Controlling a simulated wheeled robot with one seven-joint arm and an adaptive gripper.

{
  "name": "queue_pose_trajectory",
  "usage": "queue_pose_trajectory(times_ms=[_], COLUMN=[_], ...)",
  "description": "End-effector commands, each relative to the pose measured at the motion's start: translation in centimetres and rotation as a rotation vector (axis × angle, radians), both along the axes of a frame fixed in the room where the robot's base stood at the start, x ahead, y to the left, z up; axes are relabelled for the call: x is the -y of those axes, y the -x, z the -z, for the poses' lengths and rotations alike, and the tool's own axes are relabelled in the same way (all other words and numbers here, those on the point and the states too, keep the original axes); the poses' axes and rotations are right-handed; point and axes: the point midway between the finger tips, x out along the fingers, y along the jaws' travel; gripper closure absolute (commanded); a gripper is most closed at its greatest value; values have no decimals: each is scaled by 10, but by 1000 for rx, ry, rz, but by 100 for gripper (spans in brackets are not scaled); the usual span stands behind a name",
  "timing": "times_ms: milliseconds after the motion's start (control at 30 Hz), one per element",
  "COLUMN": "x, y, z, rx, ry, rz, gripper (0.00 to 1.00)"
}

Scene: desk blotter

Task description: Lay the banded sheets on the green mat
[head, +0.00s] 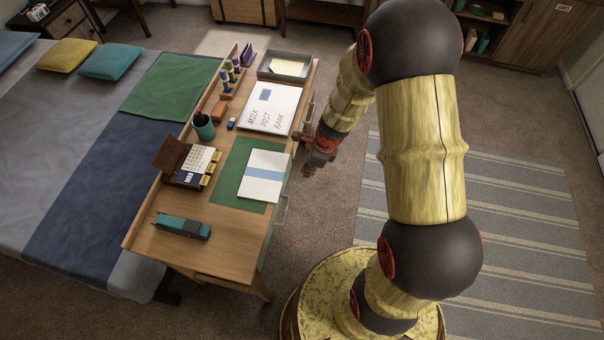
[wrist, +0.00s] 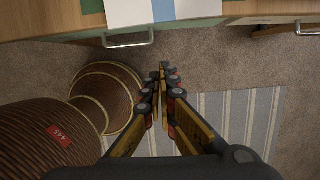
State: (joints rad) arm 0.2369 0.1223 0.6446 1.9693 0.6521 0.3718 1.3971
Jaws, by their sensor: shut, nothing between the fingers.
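The banded sheets (head: 263,177) are a white stack with a light blue band across the middle. They lie flat on the green mat (head: 229,185), towards its right side by the desk's edge. In the wrist view the sheets (wrist: 133,10) show at the top, cut off by the frame. In the wrist view my gripper (wrist: 163,78) is shut and empty over the carpet.
Drawer handles (wrist: 128,40) stick out from the desk front. The desk's near end has clear room.

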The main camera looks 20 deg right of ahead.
Motion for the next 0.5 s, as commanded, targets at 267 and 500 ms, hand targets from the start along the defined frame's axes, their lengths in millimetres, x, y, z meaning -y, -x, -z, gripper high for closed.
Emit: queue_pose_trajectory(times_ms=[267,500], x=[-11,-25], y=[-7,-20], z=[57,87], rx=[-3,2], ry=[0,1], rz=[-4,-8], gripper=[100,100])
